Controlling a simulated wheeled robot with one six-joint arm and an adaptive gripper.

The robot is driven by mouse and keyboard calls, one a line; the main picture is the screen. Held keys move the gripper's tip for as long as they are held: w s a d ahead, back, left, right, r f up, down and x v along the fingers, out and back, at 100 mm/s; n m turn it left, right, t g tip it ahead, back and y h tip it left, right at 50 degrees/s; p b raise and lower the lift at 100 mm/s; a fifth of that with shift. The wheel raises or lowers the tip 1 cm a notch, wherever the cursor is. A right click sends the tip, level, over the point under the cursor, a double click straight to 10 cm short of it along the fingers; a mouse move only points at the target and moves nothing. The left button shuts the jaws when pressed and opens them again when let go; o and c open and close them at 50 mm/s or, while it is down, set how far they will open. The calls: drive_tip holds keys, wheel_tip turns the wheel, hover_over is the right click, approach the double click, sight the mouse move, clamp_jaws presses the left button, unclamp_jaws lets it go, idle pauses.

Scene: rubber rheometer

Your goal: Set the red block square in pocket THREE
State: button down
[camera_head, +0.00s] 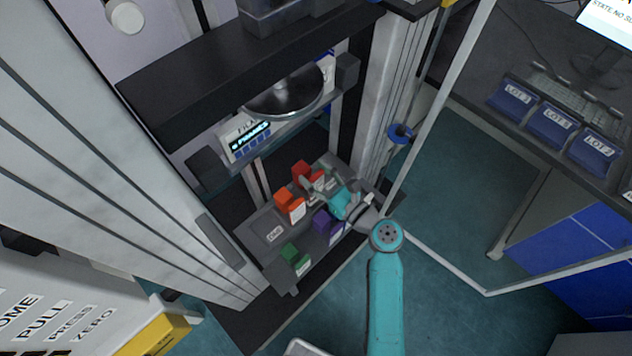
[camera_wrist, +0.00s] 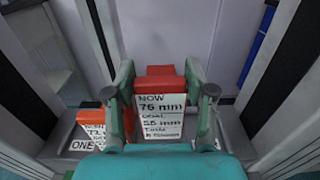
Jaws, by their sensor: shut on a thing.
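The red block (camera_head: 301,170) is at the back of the grey tray (camera_head: 257,237), inside the machine frame. It also shows in the wrist view (camera_wrist: 160,82), standing upright with a white card on its front reading "NOW 76 mm" and a goal line. My gripper (camera_head: 315,186) is shut on it, with one finger on each side in the wrist view (camera_wrist: 160,98). The block's underside is hidden, so I cannot tell whether it touches the tray. One bare tray spot has a small label too small to read; I cannot tell which pocket is THREE.
An orange block (camera_head: 288,204) stands close beside the red one; by it the wrist view shows a "ONE" label (camera_wrist: 82,145). A purple block (camera_head: 322,221) and a green block (camera_head: 290,254) stand nearer the front.

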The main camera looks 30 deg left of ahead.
sight(317, 184)
drive_tip(key=shift+f, duration=2.15)
drive_tip(key=c, duration=0.7)
unclamp_jaws()
drive_tip(key=shift+d, duration=0.3)
drive_tip(key=v, duration=1.1)
drive_tip(key=shift+s+d, duration=0.2)
drive_tip(key=shift+r, duration=0.1)
